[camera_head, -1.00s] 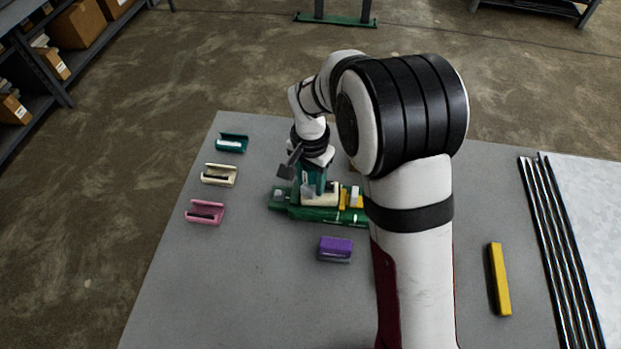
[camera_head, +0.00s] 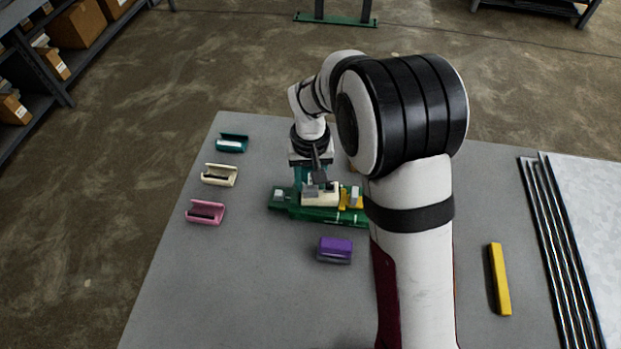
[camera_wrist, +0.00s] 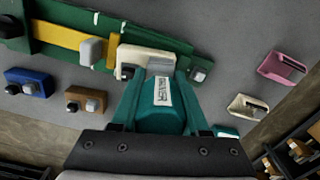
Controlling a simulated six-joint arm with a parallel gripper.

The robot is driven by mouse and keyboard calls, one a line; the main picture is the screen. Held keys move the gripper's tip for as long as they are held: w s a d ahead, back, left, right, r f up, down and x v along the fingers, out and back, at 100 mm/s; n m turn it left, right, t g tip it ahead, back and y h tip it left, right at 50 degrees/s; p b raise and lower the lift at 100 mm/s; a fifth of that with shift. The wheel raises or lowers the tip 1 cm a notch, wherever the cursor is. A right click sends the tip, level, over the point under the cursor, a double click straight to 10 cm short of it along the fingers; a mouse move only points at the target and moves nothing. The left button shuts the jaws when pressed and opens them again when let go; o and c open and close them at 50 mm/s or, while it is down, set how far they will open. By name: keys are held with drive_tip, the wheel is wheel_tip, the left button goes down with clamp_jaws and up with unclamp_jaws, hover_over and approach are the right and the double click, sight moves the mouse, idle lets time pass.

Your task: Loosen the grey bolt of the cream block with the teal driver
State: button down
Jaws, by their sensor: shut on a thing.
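My gripper (camera_wrist: 158,112) is shut on the teal driver (camera_wrist: 160,92), which has a white label. In the head view the driver (camera_head: 302,177) is partly hidden by the wrist and gripper parts. It points down at the cream block (camera_head: 322,195), which sits on a green base (camera_head: 300,212). In the wrist view the cream block (camera_wrist: 146,58) lies just beyond the driver, with a dark knob at its left end. The driver's tip and whatever it meets are hidden, so I cannot tell whether it is seated on the grey bolt.
Teal (camera_head: 232,142), cream (camera_head: 219,174) and pink (camera_head: 205,212) holders line the left side. A purple block (camera_head: 335,245) stands in front of the base. Blue (camera_wrist: 28,82) and brown (camera_wrist: 86,98) blocks show in the wrist view. A yellow bar (camera_head: 500,278) and metal rods (camera_head: 560,250) lie right.

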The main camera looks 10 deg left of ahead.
drive_tip(key=shift+m, duration=0.6)
drive_tip(key=shift+r, duration=2.5)
